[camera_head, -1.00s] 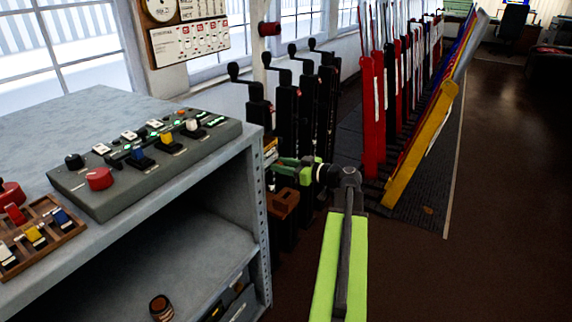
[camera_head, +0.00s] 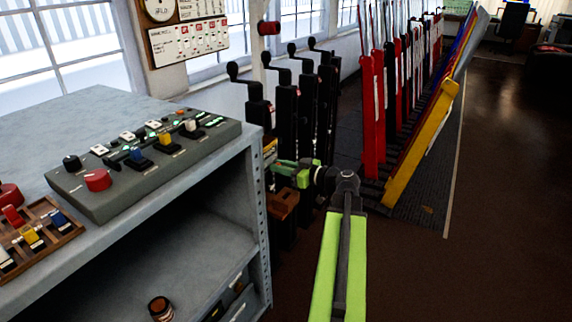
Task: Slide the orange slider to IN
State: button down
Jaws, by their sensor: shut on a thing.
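My gripper (camera_head: 273,167) is at the end of my green and black arm, just right of the grey cabinet's corner and in front of the black cranked levers. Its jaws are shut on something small. A small orange-yellow piece (camera_head: 270,147), which seems to be the orange slider, shows at the jaws, mostly hidden by the cabinet edge and the gripper. No IN marking can be read. A brown block (camera_head: 284,204) stands just below the gripper.
The grey cabinet (camera_head: 190,190) with a control panel (camera_head: 120,185) fills the left. Black crank levers (camera_head: 286,110) stand behind my gripper. Red levers (camera_head: 373,120) and a yellow lever (camera_head: 420,145) stand to the right. The brown floor at right is clear.

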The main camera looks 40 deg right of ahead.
jog(key=shift+y, duration=0.4)
jog(key=a, duration=0.4)
jog(key=shift+s+a, duration=0.15)
jog(key=shift+a, duration=0.05)
jog(key=c, duration=1.5)
grip_release()
jog(key=shift+r, duration=0.1)
jog(key=v, duration=0.5)
jog(key=shift+s+d+p, duration=0.2)
jog(key=shift+s+p, duration=0.1)
jog(key=shift+p, duration=0.05)
